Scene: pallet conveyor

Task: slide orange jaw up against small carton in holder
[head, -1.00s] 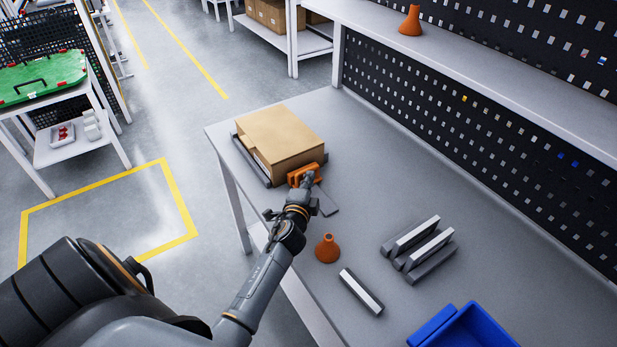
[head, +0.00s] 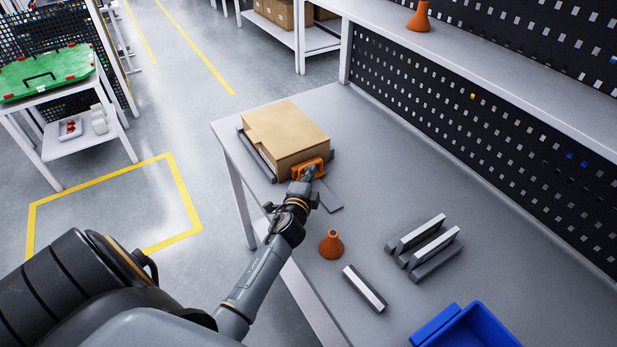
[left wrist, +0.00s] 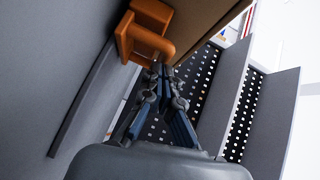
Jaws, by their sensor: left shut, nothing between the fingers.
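My right gripper is out of view.
A flat grey strip (head: 327,197) extends from the holder. An orange cone-shaped piece (head: 331,246), a grey bar (head: 364,289), several grey blocks (head: 430,247) and a blue bin (head: 465,328) are on the table. The table's right side by the pegboard (head: 480,135) is clear.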

